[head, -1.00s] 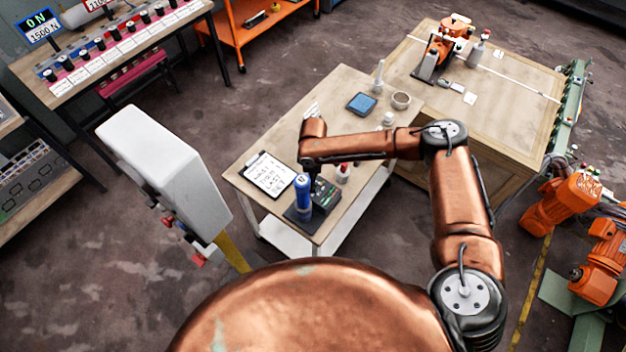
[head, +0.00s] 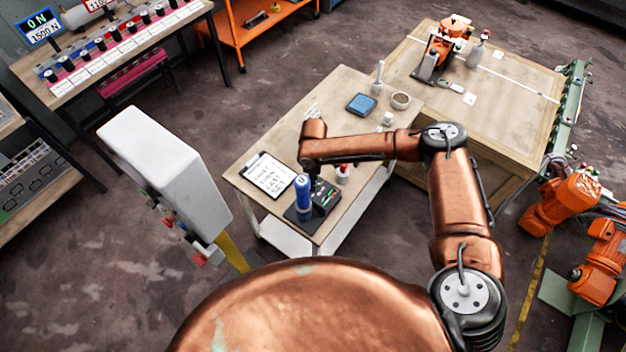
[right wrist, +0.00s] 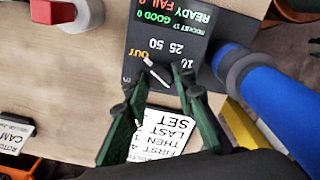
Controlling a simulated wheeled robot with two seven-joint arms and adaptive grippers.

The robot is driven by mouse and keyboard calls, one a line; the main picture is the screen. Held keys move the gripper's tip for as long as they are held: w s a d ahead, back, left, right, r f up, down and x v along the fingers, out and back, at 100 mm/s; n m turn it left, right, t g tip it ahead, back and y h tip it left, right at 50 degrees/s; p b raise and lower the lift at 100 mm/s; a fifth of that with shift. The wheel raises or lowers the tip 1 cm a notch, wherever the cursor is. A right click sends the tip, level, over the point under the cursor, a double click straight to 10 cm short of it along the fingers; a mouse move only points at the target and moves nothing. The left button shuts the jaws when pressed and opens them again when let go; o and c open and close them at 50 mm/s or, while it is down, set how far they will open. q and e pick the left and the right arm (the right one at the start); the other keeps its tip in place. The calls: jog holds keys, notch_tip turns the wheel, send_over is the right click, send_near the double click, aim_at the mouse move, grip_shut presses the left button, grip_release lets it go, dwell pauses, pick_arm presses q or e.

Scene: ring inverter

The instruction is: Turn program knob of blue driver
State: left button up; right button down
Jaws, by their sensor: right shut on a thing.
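The blue driver (head: 303,196) stands upright in a dark base at the front of the small wooden table. In the right wrist view its blue body (right wrist: 280,100) lies at the right, with its dark end by a black panel (right wrist: 165,25). The panel carries upside-down coloured text and the numbers 10, 25 and 50. The program knob (right wrist: 157,72), with a white pointer bar, is on this panel. My right gripper (right wrist: 163,78) is shut on the knob, its green fingers on either side. In the head view the arm mostly hides this gripper. My left gripper is not in view.
A clipboard with a written sheet (head: 268,175) lies left of the driver. A red-and-white item (right wrist: 65,12) is near the panel. A blue pad (head: 361,104) and a round bowl (head: 400,101) stand farther back on the table.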

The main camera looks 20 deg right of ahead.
jog(key=m+p, duration=0.4)
jog(key=p, duration=0.1)
jog(key=shift+s+r+p, duration=0.1)
jog(key=shift+r+p, duration=0.1)
jog(key=shift+p, duration=0.1)
jog(key=shift+f+m+p, duration=0.2)
jog(key=shift+m+p, duration=1.5)
jog(key=shift+m, duration=0.1)
jog(key=c, duration=1.6)
grip_release()
jog(key=shift+r, duration=0.15)
notch_tip(320, 180, up, 12)
jog(key=shift+f, duration=0.15)
